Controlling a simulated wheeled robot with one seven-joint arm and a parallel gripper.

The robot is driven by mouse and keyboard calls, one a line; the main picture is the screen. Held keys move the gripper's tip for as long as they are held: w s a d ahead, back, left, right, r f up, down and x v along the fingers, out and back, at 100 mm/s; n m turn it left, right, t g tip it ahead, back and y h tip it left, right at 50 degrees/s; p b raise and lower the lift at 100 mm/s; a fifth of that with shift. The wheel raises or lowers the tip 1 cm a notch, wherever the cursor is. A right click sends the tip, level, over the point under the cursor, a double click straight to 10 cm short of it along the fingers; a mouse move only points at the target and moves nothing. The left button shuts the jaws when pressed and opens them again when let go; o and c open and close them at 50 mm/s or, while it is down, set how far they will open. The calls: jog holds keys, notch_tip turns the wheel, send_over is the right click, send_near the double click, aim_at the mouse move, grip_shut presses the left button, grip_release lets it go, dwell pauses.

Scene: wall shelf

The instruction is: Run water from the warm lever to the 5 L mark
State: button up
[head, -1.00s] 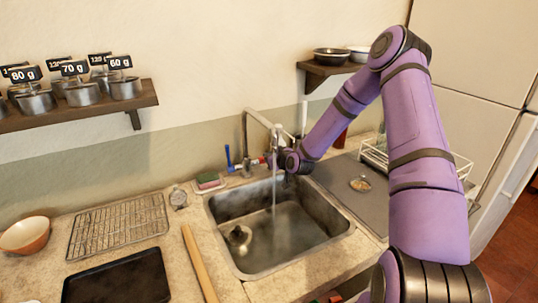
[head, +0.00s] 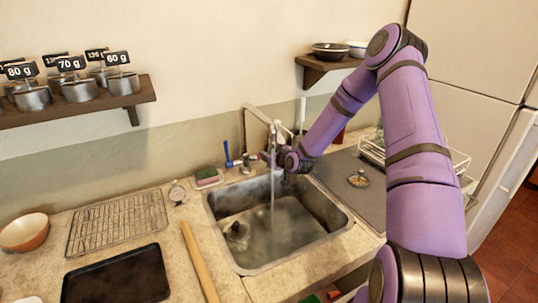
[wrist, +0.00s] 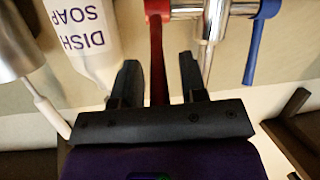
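The metal tap (head: 246,128) stands behind the sink (head: 340,222). A stream of water (head: 271,192) falls from its spout into the basin, where cloudy water (head: 275,240) stands over the bottom. No level mark is readable. The red warm lever (wrist: 157,60) points into the gap between my gripper's fingers (wrist: 160,82) in the wrist view, with space on both sides. My gripper is open around it. In the head view my gripper is mostly hidden behind the wrist. The blue lever (wrist: 254,52) is to the right in the wrist view and also shows in the head view (head: 228,154).
A dish soap bottle (wrist: 88,40) stands close beside one finger. A wire rack (head: 117,222), black tray (head: 117,277) and rolling pin (head: 199,260) are on the counter.

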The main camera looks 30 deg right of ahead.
jog(key=v, duration=1)
jog(key=shift+s, duration=0.4)
jog(key=shift+r, duration=0.1)
dwell(6.5)
